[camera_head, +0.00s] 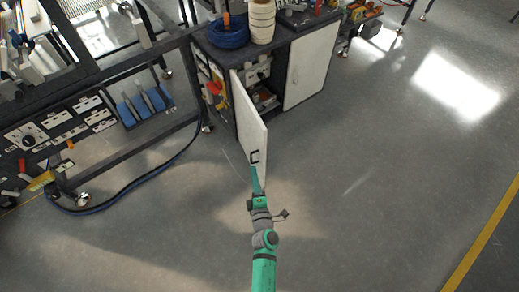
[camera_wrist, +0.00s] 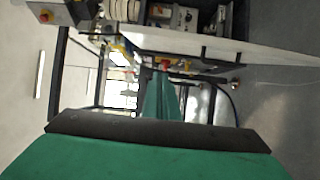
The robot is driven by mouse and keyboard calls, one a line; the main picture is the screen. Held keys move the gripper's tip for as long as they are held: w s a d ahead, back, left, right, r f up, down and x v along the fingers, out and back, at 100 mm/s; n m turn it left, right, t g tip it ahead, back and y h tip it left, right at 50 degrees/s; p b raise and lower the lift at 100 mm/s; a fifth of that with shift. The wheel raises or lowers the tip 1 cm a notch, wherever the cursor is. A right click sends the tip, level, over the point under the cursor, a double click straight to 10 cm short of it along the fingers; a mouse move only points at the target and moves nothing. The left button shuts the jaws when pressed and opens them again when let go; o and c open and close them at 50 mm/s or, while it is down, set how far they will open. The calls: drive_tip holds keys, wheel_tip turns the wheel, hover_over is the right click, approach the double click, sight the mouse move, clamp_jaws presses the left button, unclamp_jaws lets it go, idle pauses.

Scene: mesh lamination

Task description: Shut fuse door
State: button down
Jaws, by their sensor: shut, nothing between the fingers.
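The white fuse door (camera_head: 249,122) stands swung wide open from the left side of the dark cabinet's opening, its edge toward me.
The open cabinet shows devices (camera_head: 258,72) inside, and its other white door (camera_head: 306,65) is closed. A blue cable coil (camera_head: 228,32) and a white spool (camera_head: 262,20) stand on top. A hose (camera_head: 130,197) lies on the floor at left. The floor to the right is clear.

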drive_tip(key=w+d, duration=0.2)
drive_tip(key=w, duration=1)
drive_tip(key=shift+d, duration=0.2)
